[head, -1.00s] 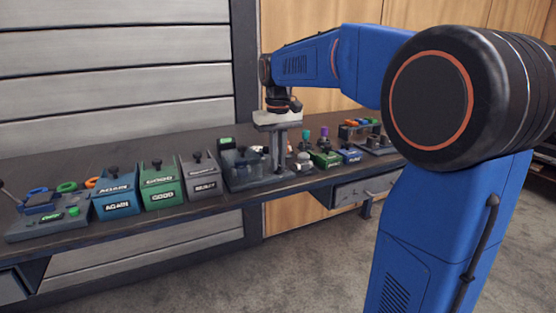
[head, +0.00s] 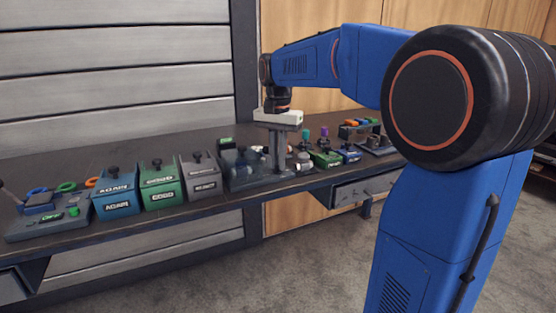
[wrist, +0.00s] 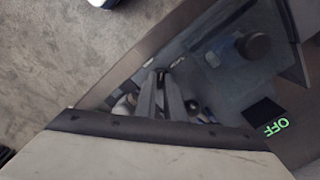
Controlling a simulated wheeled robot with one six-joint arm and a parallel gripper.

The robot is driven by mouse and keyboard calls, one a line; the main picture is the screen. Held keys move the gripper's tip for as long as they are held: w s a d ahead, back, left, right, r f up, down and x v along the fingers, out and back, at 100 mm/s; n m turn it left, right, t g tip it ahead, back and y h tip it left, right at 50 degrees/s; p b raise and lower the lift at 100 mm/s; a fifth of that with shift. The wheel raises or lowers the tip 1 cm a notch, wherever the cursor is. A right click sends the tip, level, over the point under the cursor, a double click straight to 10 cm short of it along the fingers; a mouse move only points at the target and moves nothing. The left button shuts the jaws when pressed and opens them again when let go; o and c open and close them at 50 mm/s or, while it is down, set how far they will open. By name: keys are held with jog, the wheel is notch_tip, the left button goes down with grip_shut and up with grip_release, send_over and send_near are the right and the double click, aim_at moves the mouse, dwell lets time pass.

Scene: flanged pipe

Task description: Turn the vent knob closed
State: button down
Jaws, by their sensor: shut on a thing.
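My gripper (head: 279,170) points straight down over the grey fixture (head: 240,183) on the bench. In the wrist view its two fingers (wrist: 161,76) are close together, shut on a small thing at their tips. The fingers hide most of it; its place on the fixture fits the vent knob. How far the knob is turned cannot be seen. The fixture also shows in the wrist view (wrist: 222,80), with a round dark part and a lit green OFF sign (wrist: 277,126).
Blue (head: 116,196), green (head: 163,187) and grey (head: 201,178) labelled bins stand left of the fixture. A control panel (head: 50,226) lies at the far left. Small coloured parts and holders (head: 325,158) crowd the bench on the right. The bench's front edge is close to the fixture.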

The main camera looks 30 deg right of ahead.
jog(key=m, duration=0.4)
jog(key=shift+m, duration=2)
jog(key=c, duration=1.8)
grip_release()
jog(key=shift+c, duration=0.2)
notch_tip(320, 180, up, 18)
jog(key=shift+f, duration=0.25)
